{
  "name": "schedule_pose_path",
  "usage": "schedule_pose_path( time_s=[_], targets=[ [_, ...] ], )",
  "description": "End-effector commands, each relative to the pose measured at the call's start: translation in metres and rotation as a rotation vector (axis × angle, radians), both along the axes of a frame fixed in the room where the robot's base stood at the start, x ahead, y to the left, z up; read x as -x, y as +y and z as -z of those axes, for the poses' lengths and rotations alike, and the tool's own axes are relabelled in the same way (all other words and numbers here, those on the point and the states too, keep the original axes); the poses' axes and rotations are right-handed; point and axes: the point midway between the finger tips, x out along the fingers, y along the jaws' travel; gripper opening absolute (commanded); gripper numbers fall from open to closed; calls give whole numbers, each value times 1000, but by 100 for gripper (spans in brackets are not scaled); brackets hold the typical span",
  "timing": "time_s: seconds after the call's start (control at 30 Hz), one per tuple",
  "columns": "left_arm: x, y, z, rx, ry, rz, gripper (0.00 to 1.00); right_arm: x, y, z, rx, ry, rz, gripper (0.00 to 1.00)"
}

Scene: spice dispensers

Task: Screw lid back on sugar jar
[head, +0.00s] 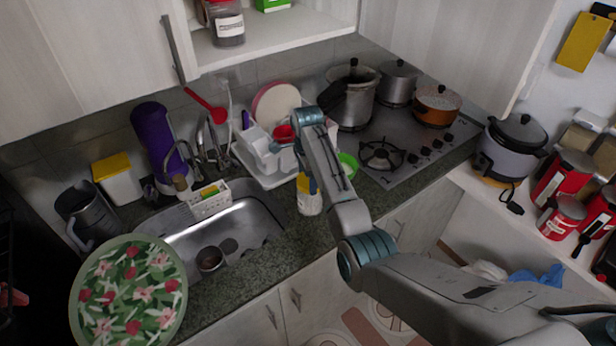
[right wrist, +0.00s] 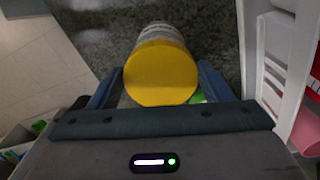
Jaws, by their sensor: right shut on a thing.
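A jar with a white label (head: 310,204) stands on the dark counter near its front edge, below my right forearm; I take it as the sugar jar. Its yellow lid (right wrist: 160,75) fills the middle of the right wrist view, with the pale jar body (right wrist: 160,33) right behind it. The lid sits at the jar's mouth; how tightly it is screwed I cannot tell. My right gripper (right wrist: 160,83) reaches down from above, its two blue fingers on either side of the lid, shut on it. My left gripper is not in view.
A white dish rack (head: 262,160) stands just behind the jar, close to my right arm. The sink (head: 255,222) is to the left. The stove (head: 400,150) with pots is at the right. A green bowl (head: 347,165) is beside the arm.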

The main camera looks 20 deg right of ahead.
Motion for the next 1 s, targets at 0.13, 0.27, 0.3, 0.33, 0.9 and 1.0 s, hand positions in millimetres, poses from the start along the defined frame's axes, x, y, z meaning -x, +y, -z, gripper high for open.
schedule_pose_path(
  time_s=[0.13,0.27,0.3,0.33,0.9,1.0],
  targets=[
    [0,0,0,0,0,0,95,-1,1,0,0,1,90,49],
    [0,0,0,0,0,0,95,-1,1,0,0,0,101,49],
    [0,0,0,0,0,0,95,-1,1,0,0,1,100,49],
    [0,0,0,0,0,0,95,-1,1,0,-1,2,100,49],
    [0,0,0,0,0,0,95,-5,-2,1,-1,1,642,49],
    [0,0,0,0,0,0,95,-6,-2,1,0,1,768,49]
  ],
)
